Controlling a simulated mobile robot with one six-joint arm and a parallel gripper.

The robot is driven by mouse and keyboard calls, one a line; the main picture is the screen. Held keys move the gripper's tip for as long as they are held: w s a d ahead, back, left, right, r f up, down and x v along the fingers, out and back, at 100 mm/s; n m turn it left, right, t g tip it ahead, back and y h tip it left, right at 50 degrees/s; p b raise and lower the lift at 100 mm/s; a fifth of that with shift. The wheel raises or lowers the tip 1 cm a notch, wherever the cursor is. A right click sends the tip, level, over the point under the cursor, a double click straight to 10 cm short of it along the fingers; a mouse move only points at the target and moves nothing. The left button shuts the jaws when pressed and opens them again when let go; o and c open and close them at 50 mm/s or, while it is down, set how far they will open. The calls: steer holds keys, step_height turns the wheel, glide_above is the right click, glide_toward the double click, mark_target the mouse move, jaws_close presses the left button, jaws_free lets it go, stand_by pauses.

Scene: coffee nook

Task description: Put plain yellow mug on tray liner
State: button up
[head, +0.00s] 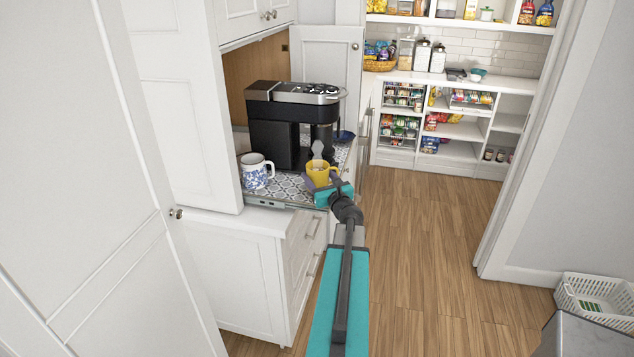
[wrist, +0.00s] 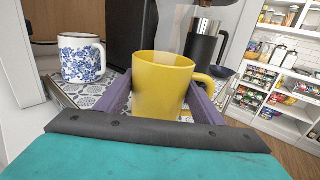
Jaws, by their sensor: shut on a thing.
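The plain yellow mug (head: 318,174) is upright between the fingers of my gripper (head: 322,184), at the front right of the patterned tray liner (head: 285,192) in the nook. In the wrist view the yellow mug (wrist: 160,84) fills the middle, with the purple-grey fingers of my gripper (wrist: 160,104) against both its sides and its handle to the right. My gripper is shut on the mug. The liner (wrist: 95,94) shows behind and left of the mug. The mug's base is hidden by my gripper, so I cannot tell whether it touches the liner.
A blue-patterned white mug (head: 256,171) stands on the liner to the left. A black coffee maker (head: 275,125) stands behind, with a dark carafe (wrist: 200,52) beside it. A dark blue bowl (wrist: 222,72) is behind right. An open white cabinet door (head: 185,100) flanks the left.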

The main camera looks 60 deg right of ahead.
steer(key=shift+w+f, duration=0.15)
steer(key=shift+f, duration=0.3)
steer(key=shift+f, duration=0.2)
steer(key=o, duration=1.5)
steer(key=shift+r, duration=0.15)
steer(key=shift+a, duration=0.1)
steer(key=shift+b+v, duration=1.4)
steer(key=shift+v, duration=2.95)
steer(key=p+v, duration=0.3)
steer(key=p, duration=0.3)
